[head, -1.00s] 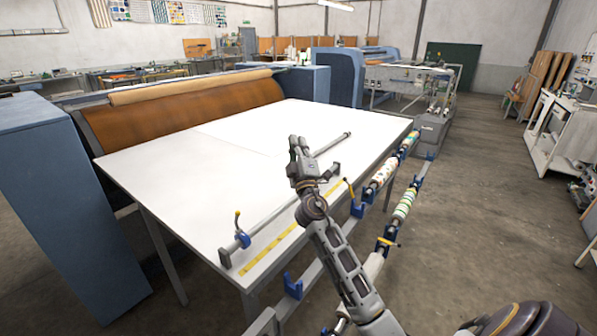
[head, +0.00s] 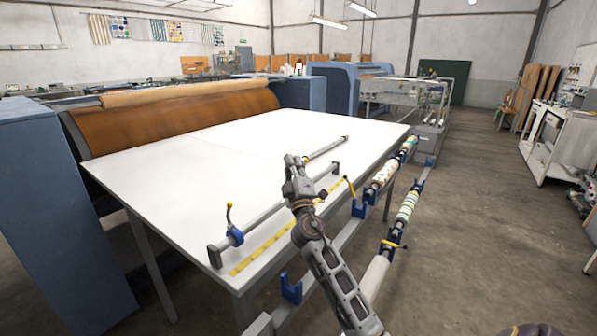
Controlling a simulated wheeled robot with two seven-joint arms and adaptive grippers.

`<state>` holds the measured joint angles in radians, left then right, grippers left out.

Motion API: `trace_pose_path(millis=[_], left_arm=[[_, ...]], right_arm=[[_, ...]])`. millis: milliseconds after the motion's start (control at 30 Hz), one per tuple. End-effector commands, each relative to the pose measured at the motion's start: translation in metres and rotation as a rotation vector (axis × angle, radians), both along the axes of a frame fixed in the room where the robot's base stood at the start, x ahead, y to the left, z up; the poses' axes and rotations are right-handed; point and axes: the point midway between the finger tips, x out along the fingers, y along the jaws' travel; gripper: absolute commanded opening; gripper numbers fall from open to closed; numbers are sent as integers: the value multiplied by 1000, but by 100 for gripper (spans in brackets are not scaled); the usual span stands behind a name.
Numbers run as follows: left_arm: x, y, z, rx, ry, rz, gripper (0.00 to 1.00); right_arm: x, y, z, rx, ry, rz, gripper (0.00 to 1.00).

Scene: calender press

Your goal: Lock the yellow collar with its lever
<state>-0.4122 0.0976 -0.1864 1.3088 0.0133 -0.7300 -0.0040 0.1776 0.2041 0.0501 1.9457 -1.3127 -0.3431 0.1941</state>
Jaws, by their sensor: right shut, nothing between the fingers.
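A metal bar lies along the front part of the white table (head: 200,165). My right gripper (head: 293,161) is shut and empty, above the bar and left of that lever. I cannot tell whether it touches anything. My left gripper is not in view.
A yellow measuring strip (head: 262,254) runs along the table's front edge. Patterned rolls (head: 407,207) rest in blue brackets in front of the table. The press with its brown cylinder (head: 180,118) is behind. The table's middle is clear.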

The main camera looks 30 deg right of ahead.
Motion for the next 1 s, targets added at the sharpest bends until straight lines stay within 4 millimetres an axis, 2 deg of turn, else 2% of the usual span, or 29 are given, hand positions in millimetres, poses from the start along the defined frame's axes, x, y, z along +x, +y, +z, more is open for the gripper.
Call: trace_pose_path(millis=[33, 500, 700, 1000], left_arm=[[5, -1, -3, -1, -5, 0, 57], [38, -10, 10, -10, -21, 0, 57], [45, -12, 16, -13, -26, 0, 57], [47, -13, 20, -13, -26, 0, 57]], right_arm=[[0, 0, -10, 0, 0, 0, 0], [0, 0, -53, 0, 0, 0, 0], [0, 0, -63, 0, 0, 0, 0], [0, 0, -64, 0, 0, 0, 0]])
